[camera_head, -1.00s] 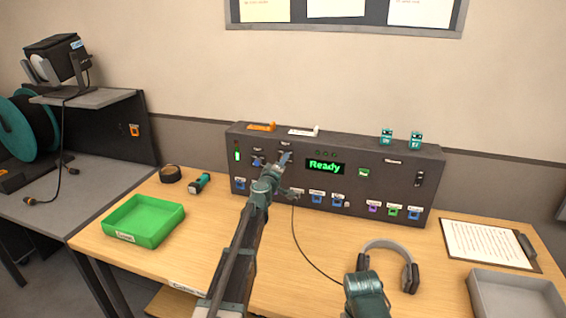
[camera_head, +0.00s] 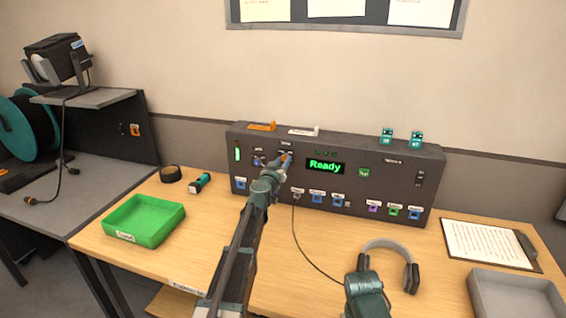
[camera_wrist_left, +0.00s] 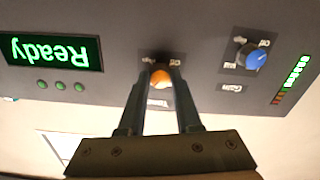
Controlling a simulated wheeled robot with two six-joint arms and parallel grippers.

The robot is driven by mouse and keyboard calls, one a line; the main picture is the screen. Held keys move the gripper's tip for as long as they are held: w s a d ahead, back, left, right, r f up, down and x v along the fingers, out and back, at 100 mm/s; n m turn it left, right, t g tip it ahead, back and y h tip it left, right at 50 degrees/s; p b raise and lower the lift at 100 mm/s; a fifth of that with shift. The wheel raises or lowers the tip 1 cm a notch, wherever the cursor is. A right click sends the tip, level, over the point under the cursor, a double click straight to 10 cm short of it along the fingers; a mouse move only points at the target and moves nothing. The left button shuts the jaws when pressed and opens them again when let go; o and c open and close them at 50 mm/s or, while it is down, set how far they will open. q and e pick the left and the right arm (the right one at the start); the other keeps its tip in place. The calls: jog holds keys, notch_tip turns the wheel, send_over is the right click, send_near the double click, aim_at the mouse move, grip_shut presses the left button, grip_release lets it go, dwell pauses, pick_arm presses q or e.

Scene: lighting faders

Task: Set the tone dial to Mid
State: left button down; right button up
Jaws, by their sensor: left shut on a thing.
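The tone dial (camera_wrist_left: 160,78) is a small knob with an orange face on the front of the dark console. My left gripper (camera_head: 286,158) reaches the panel left of the Ready screen. In the left wrist view, which is upside down, its two fingers (camera_wrist_left: 160,90) are shut on the dial, one on each side. The fingers and the tilt hide most of the dial's markings, so I cannot read its setting. Part of what looks like my right arm shows at the bottom of the head view; its jaws are not visible.
A blue knob (camera_wrist_left: 257,55) sits beside the dial, near a lit level meter (camera_wrist_left: 291,80). The console (camera_head: 400,165) carries several coloured controls. A green tray (camera_head: 140,238), headphones (camera_head: 388,252), a clipboard (camera_head: 490,243) and a grey tray (camera_head: 515,298) lie on the desk.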

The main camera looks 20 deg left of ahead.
pick_arm(q)
jog(key=shift+s+m, duration=0.1)
jog(key=shift+m, duration=0.8)
jog(key=c, duration=0.6)
grip_release()
jog(key=s, duration=1.3)
jog(key=shift+s+a, duration=0.25)
jog(key=shift+s, duration=0.1)
jog(key=shift+d, duration=0.1)
